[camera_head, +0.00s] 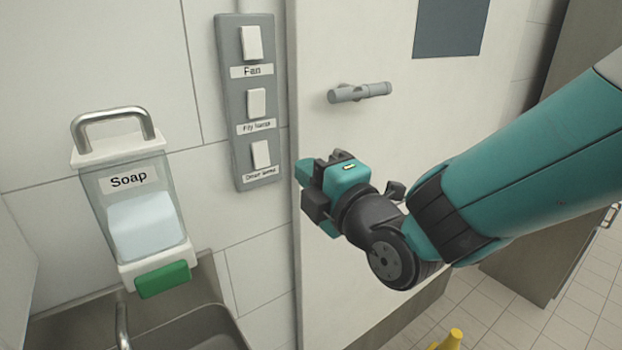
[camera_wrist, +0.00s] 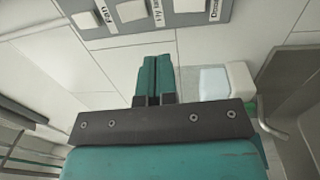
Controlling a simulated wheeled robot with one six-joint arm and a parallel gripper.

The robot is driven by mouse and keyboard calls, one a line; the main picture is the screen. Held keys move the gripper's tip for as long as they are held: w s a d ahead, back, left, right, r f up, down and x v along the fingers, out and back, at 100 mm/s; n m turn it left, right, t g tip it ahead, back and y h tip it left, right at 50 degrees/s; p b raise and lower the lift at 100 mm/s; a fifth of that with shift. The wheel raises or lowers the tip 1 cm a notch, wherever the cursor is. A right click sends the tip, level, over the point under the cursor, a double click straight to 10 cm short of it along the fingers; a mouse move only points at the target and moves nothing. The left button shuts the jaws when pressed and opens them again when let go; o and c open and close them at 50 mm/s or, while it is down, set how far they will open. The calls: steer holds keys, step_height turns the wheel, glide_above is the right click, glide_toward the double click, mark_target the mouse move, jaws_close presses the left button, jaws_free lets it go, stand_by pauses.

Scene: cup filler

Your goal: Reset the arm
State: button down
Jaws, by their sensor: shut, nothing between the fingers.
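My gripper (camera_head: 304,172) is at the end of my teal arm, in the middle of the head view. It is in front of the white door's left edge, just right of and below the grey switch panel (camera_head: 232,100). In the wrist view my gripper's two teal fingers (camera_wrist: 153,75) lie side by side, shut and empty. The switch panel also shows at the top of the wrist view (camera_wrist: 176,20). The fingers appear apart from the panel and the wall.
A soap dispenser (camera_head: 135,205) with a green push bar (camera_head: 162,279) hangs at left above a metal sink (camera_head: 195,325). A white door (camera_head: 345,240) with a grey handle (camera_head: 360,92) stands behind my arm. A yellow object (camera_head: 450,340) is on the tiled floor.

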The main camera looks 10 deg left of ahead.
steer(key=s+d+f+m+g+h, duration=0.1)
steer(key=s+d+m+g+h, duration=0.15)
steer(key=d+m, duration=0.4)
steer(key=s+d+f+m+g+h, duration=0.1)
steer(key=s+d+m+g+h, duration=0.1)
steer(key=d+m+g+h, duration=0.4)
steer(key=s+d+f+m+g+h, duration=0.2)
steer(key=s+d+m+g, duration=0.2)
steer(key=s+d+m, duration=0.4)
steer(key=s+d, duration=0.5)
steer(key=s, duration=0.2)
steer(key=shift+d, duration=0.4)
